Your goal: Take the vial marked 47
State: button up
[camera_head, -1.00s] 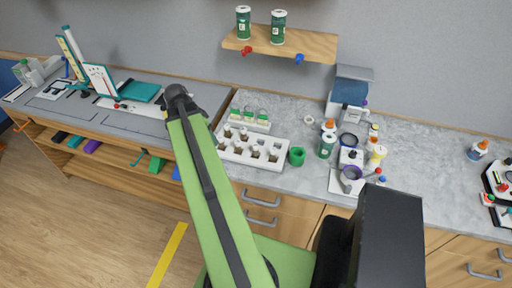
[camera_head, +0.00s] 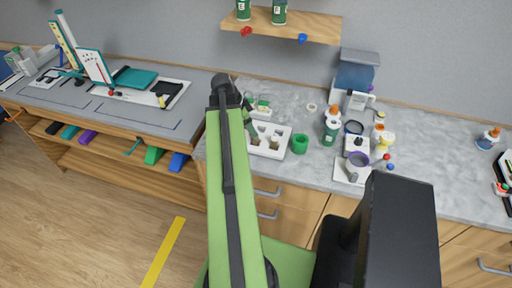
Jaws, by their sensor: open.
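A white tray (camera_head: 284,150) with several square holes stands on the grey counter. Small brownish vials (camera_head: 274,145) sit in its holes. Their marks are too small to read, so I cannot tell which is 47. My gripper (camera_head: 254,136) hangs behind my raised green arm, over the left part of the tray, its jaws open. It is small and partly hidden, and I cannot tell whether it touches a vial. My arm covers the tray's left side.
A green cup (camera_head: 300,144) stands just right of the tray. A white rack with green-labelled vials (camera_head: 263,105) is behind it. A bottle (camera_head: 331,128) and a microscope-like device (camera_head: 355,85) stand farther right. A wooden shelf (camera_head: 308,27) hangs above.

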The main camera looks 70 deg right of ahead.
aim_at(256, 139)
jog(key=shift+b+x, duration=0.3)
jog(key=shift+x, duration=0.75)
jog(key=b+x, duration=0.5)
jog(key=shift+f, duration=0.2)
jog(key=shift+r, duration=0.25)
grip_shut()
